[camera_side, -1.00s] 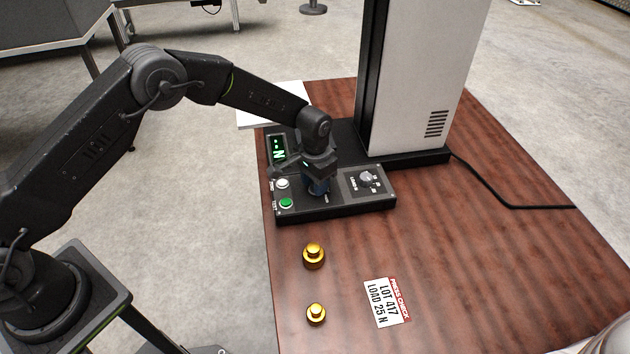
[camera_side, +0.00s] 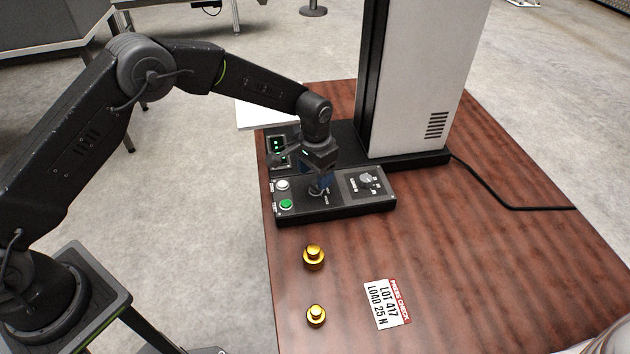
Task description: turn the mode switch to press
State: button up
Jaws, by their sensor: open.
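The control box (camera_side: 345,208) lies on the brown table, in front of the press column. The mode switch (camera_side: 317,194) is in the middle of its top face, partly hidden by my gripper, and I cannot tell which way it points. My gripper (camera_side: 321,184) is directly above the switch, pointing down, with open jaws close to the knob; whether they touch it is unclear. A white button (camera_side: 282,185) and a green button (camera_side: 286,204) are on the box's left side. A load knob (camera_side: 367,180) is on its right.
The tall grey press column (camera_side: 415,80) stands behind the box. A lit display (camera_side: 278,148) is partly hidden by my gripper. Two brass weights (camera_side: 313,258) and a label card (camera_side: 387,304) lie in front. A black cable (camera_side: 500,195) runs right. The right table area is clear.

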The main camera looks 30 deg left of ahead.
notch_tip(320, 180, up, 10)
dwell(0.3)
jog(key=shift+r, duration=0.2)
notch_tip(320, 180, up, 9)
jog(key=t, duration=0.1)
send_over(315, 186)
jog(key=s+a, duration=0.3)
jog(key=s, duration=0.2)
jog(key=s+a+r+n+t, duration=0.1)
jog(key=s+a+r+t, duration=0.1)
jog(key=s+a+r, duration=0.4)
jog(key=s+a+n+t, duration=0.2)
jog(key=s, duration=1.9)
jog(key=shift+s+r+t, duration=0.25)
jog(key=shift+r+t, duration=0.05)
